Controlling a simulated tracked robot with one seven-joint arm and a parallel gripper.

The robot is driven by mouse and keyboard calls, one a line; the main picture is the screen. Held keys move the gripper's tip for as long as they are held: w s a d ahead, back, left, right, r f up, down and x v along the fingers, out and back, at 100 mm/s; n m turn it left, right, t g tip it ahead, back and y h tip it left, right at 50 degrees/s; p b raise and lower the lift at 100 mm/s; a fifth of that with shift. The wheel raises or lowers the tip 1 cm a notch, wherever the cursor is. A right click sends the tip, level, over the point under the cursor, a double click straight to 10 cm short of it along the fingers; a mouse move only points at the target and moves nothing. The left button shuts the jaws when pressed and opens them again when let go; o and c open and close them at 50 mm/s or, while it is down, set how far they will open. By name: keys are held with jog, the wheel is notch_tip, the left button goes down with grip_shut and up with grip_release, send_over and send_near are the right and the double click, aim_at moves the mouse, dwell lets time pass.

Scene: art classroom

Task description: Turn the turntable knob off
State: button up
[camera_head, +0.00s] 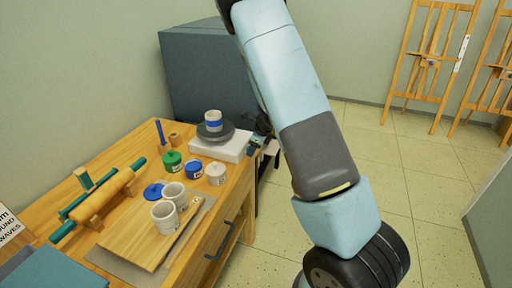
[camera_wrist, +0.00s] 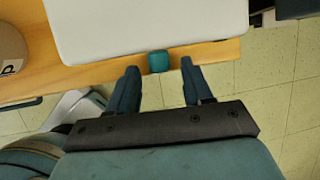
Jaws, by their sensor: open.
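The turntable (camera_head: 222,148) is a white box base with a dark round wheel near the back right of the wooden table. A white cup with a blue band (camera_head: 213,121) stands on the wheel. The teal knob (camera_wrist: 158,62) sticks out from the edge of the white base (camera_wrist: 140,25) in the wrist view. My gripper (camera_wrist: 159,67) is open, one finger on each side of the knob in the picture, with gaps on both sides. I cannot tell whether the fingertips reach around it in depth. In the head view my gripper (camera_head: 257,143) is at the base's right side; the knob is hidden there.
Paint jars, including a green one (camera_head: 172,162) and a blue one (camera_head: 194,170), stand left of the turntable. White cups (camera_head: 165,217) and a rolling pin (camera_head: 104,200) are nearer. A dark grey cabinet (camera_head: 208,70) stands behind. Open tiled floor lies right of the table.

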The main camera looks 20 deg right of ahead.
grip_shut()
jog(key=shift+a+t, duration=0.1)
jog(key=shift+t, duration=0.2)
jog(key=shift+s+a+t+h, duration=0.1)
jog(key=shift+t+h, duration=0.2)
jog(key=shift+a+f+t, duration=0.1)
jog(key=shift+t, duration=0.2)
jog(key=shift+s+n+h, duration=0.15)
jog(key=shift+n+h, duration=0.15)
jog(key=shift+h, duration=0.1)
dwell(0.3)
grip_release()
jog(key=shift+t, duration=0.3)
jog(key=shift+s, duration=0.1)
